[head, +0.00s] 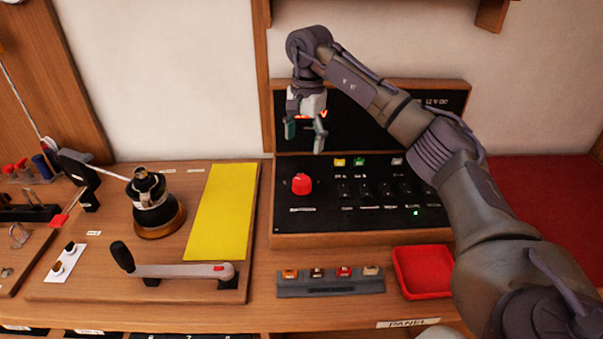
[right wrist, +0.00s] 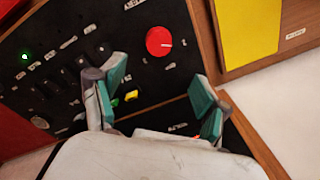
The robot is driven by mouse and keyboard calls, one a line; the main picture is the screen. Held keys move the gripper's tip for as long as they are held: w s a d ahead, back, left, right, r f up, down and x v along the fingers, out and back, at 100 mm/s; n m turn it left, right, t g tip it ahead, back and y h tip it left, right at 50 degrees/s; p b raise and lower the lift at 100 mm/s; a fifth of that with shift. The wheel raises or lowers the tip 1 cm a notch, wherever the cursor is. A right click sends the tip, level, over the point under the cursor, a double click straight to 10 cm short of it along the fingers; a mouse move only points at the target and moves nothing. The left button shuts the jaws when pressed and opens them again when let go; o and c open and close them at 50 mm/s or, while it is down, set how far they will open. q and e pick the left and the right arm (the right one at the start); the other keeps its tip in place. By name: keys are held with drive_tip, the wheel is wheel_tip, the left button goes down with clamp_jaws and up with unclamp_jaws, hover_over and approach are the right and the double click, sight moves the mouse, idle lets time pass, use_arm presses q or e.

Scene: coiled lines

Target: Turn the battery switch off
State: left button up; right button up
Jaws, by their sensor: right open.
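The battery switch looks to be the round red knob (head: 301,184) on the left of the black switch panel (head: 330,222). The knob also shows in the right wrist view (right wrist: 159,41), with a pale mark on its right side. My right gripper (head: 305,133) is open and empty. It hangs above and behind the knob, in front of the upright back board, apart from the knob. In the right wrist view, its two teal-padded fingers (right wrist: 158,88) stand apart, with the knob beyond them. My left gripper is not in view.
Small toggle switches (head: 365,190) sit right of the knob, with a lit green lamp (head: 416,212). A yellow plate (head: 222,210), a winch (head: 154,205) and a crank handle (head: 180,271) lie left. A red tray (head: 423,271) and a grey fuse strip (head: 330,283) are in front.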

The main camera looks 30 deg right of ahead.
hover_over(302, 181)
drive_tip(key=f, duration=0.3)
drive_tip(key=f+p, duration=0.1)
drive_tip(key=f, duration=0.1)
drive_tip(key=shift+s, duration=0.3)
drive_tip(key=f, duration=0.6)
drive_tip(key=shift+w+p, duration=0.3)
drive_tip(key=shift+p, duration=0.1)
drive_tip(key=shift+f, duration=0.6)
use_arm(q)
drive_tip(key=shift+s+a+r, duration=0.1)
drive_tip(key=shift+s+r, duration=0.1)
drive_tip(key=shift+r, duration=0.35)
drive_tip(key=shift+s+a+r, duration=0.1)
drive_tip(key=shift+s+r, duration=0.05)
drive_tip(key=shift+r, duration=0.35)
use_arm(e)
drive_tip(key=shift+w, duration=0.1)
drive_tip(key=shift+c, duration=0.7)
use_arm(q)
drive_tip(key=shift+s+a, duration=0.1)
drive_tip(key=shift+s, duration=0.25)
use_arm(e)
drive_tip(key=c, duration=1)
